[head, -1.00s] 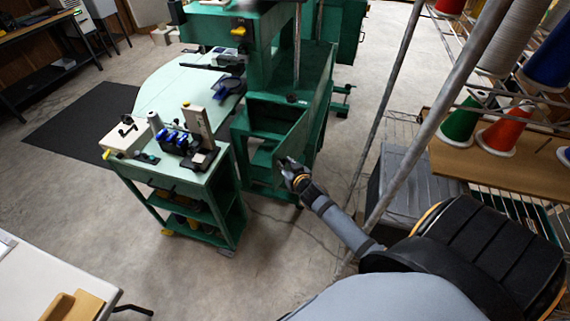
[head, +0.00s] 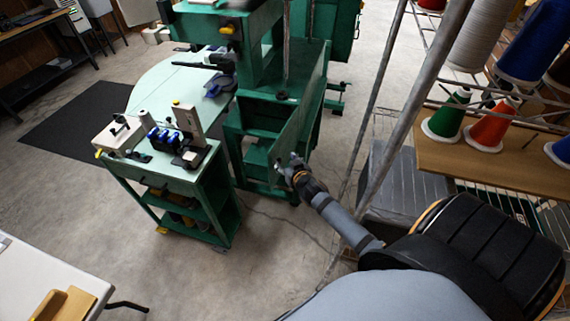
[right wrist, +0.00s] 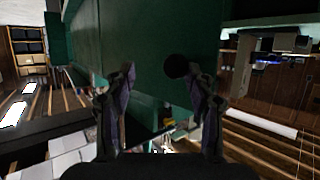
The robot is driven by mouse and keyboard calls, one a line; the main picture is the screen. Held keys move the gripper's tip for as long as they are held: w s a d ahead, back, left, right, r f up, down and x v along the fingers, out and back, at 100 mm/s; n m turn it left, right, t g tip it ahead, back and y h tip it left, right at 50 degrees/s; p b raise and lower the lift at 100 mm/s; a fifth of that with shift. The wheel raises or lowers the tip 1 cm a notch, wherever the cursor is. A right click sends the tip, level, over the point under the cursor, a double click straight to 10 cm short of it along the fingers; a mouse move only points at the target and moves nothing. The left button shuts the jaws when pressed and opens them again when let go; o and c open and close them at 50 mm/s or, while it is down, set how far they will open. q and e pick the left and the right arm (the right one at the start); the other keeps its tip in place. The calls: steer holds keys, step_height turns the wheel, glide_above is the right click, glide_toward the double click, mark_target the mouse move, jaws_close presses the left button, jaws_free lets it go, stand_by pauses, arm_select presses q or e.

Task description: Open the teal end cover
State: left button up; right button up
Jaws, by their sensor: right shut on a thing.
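The teal end cover (head: 302,118) is a tall flat panel on the near right end of the green machine. It stands ajar, and open green compartments show to its left. My right gripper (head: 289,166) is at the lower near edge of the cover, shut on it. In the right wrist view the two fingers (right wrist: 165,92) stand apart, with teal panel (right wrist: 140,50) filling the space ahead and between them. A dark round spot (right wrist: 177,66) shows on the panel. The exact grip contact is too dark to tell. My left gripper is not in view.
A green trolley (head: 170,174) with small tools stands left of the machine. A grey metal post (head: 395,130), a grey bin (head: 400,190) and a rack shelf with thread cones (head: 490,130) are close on the right. A white table (head: 40,280) is at lower left.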

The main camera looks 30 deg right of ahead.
steer(key=shift+o, duration=0.2)
steer(key=shift+w+d+f, duration=0.15)
steer(key=shift+d, duration=0.15)
steer(key=shift+s+a, duration=0.2)
steer(key=shift+a, duration=0.05)
steer(key=shift+f, duration=0.2)
steer(key=v, duration=1.2)
steer(key=shift+r, duration=0.25)
